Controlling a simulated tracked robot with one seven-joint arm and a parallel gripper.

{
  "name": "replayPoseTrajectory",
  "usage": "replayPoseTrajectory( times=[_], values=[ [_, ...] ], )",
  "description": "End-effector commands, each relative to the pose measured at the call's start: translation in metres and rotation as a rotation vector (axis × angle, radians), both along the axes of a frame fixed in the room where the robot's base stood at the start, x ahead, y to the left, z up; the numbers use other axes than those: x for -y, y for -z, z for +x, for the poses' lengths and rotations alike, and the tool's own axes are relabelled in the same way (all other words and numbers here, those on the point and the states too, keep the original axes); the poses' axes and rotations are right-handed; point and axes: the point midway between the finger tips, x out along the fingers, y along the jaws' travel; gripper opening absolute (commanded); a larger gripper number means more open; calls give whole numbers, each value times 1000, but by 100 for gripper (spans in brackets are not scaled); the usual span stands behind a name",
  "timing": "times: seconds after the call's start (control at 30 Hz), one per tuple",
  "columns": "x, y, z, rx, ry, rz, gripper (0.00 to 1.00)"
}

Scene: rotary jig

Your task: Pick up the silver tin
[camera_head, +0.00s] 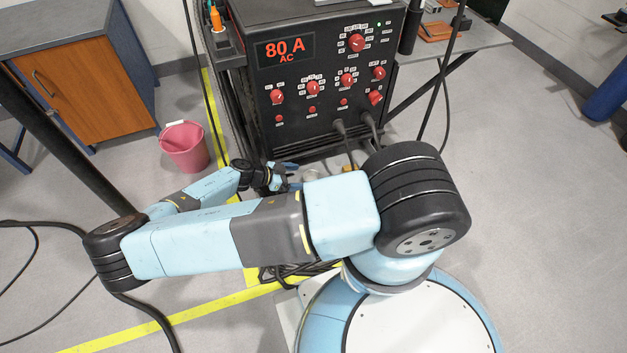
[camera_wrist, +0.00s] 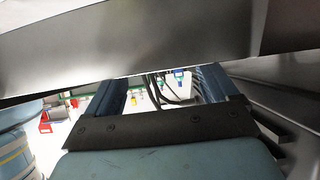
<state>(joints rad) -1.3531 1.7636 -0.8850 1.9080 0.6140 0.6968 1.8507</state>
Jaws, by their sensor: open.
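I cannot make out the silver tin for certain. In the head view a small pale round object (camera_head: 311,174) shows low in front of the black welding machine, just right of my gripper (camera_head: 290,176); my forearm partly hides it, and I cannot tell whether it is the tin. My gripper is low near the floor, with its fingers pointing right. In the wrist view my gripper (camera_wrist: 165,84) has its two dark blue fingers apart, with no object seen held between them. Large grey metallic surfaces (camera_wrist: 150,38) fill the top of that view, close to the fingers.
The black welding machine (camera_head: 320,55), with red knobs and hanging cables, stands behind my gripper. A pink bucket (camera_head: 185,147) is on the floor to the left, near a wooden cabinet (camera_head: 85,85). Loose black cables (camera_head: 290,272) lie on the floor. Open floor (camera_head: 540,200) lies right.

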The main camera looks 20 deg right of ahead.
Motion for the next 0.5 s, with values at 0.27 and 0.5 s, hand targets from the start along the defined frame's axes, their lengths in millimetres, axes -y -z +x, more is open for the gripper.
replayPoseTrajectory(
  times=[0.27, 0.5],
  values=[
    [22, 10, -1, 0, 2, -2, 87],
    [46, 23, -1, 0, 0, -1, 87]
  ],
)
